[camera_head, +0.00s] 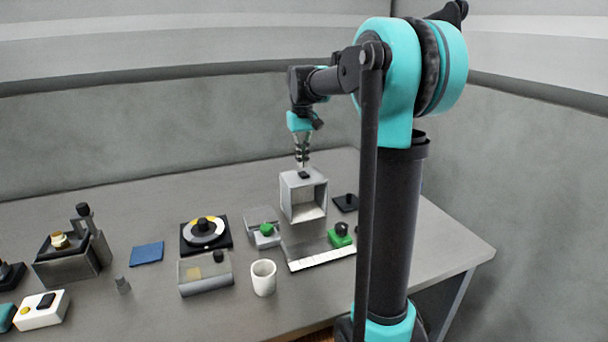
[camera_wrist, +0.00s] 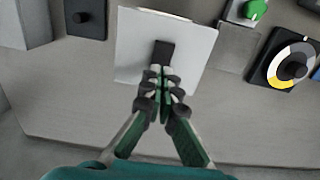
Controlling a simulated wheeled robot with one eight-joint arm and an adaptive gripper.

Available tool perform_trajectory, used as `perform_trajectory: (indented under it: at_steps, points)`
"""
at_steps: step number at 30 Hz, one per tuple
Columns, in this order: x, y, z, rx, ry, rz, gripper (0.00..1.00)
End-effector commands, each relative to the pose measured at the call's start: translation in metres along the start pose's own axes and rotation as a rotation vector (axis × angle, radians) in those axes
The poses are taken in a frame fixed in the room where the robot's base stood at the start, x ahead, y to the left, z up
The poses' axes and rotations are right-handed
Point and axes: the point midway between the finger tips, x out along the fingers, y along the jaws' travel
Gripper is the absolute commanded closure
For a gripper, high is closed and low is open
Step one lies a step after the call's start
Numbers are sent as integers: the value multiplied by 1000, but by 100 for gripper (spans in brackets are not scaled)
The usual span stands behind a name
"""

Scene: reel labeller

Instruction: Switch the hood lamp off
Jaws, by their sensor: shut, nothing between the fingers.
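The hood (camera_head: 290,196) is a pale grey open-fronted box standing toward the back of the table. A small black switch (camera_head: 304,175) sits on its flat top. In the wrist view the hood top (camera_wrist: 192,50) is a pale square and the black switch (camera_wrist: 163,53) shows just beyond my fingertips. My gripper (camera_head: 302,160) is shut and empty, pointing down right over the switch. In the wrist view my gripper (camera_wrist: 161,76) covers the near end of the switch. I cannot tell whether the fingertips touch it. The lamp itself is not clearly visible; the hood's inside looks bright.
A block with a green knob (camera_head: 265,231), a dial (camera_head: 205,231) and a white cup (camera_head: 263,278) stand left. The table behind the hood is clear.

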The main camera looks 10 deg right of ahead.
Motion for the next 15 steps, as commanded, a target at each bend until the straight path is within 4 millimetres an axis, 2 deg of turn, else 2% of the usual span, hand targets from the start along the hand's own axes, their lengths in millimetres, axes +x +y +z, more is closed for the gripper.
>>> perform_trajectory:
  at_steps: [15]
  points:
    - [-38,0,0,0,0,0,100]
